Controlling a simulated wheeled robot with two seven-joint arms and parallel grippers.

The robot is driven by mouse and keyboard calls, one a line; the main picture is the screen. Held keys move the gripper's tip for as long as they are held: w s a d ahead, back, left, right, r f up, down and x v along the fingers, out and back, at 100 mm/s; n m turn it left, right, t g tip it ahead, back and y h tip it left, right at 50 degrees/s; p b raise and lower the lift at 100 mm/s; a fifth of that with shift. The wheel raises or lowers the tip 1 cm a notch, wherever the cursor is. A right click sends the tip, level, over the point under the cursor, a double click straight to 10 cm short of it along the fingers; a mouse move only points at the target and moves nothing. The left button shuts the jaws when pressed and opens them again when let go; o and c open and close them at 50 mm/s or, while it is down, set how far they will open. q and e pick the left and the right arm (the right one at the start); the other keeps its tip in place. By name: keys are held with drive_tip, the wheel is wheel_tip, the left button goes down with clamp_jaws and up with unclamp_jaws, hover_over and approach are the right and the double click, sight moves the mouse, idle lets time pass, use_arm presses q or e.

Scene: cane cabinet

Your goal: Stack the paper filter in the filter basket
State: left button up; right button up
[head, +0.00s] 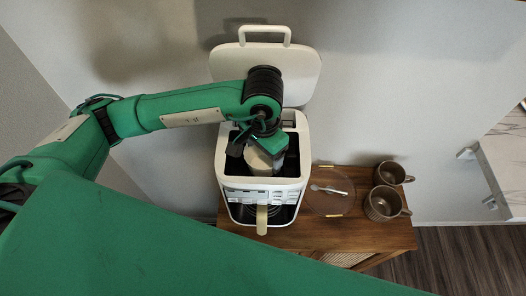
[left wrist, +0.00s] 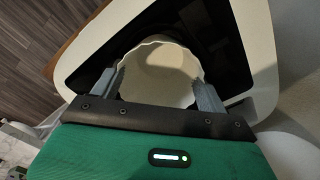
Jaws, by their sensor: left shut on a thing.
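The paper filter (head: 260,162) is a pale, wavy-rimmed cup. In the left wrist view the paper filter (left wrist: 162,58) sits between the two grey fingers, which touch its sides. My left gripper (left wrist: 160,82) is shut on it. In the head view the left gripper points down over the open top of the white coffee maker (head: 304,150), and the filter is at that opening. The dark opening also shows around the filter in the left wrist view. The filter basket is not clearly distinguishable; the filter and gripper hide much of the opening. My right gripper is not in view.
The coffee maker's lid (head: 225,66) stands open behind my arm. A glass carafe with a pale handle (head: 262,220) is at its front. Right of it on the wooden cabinet (head: 350,235) are a clear tray (head: 318,204) with a spoon (head: 328,190) and two brown mugs (head: 381,204) (head: 390,173).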

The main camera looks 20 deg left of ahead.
use_arm(q)
drive_tip(key=o, duration=0.9)
drive_tip(key=shift+o, duration=0.3)
drive_tip(key=r+p, duration=0.1)
drive_tip(key=p, duration=0.1)
drive_tip(key=shift+r+p, duration=0.25)
drive_tip(key=shift+p, duration=0.05)
wheel_tip(320, 180, up, 12)
drive_tip(key=b, duration=0.5)
drive_tip(key=shift+f, duration=0.15)
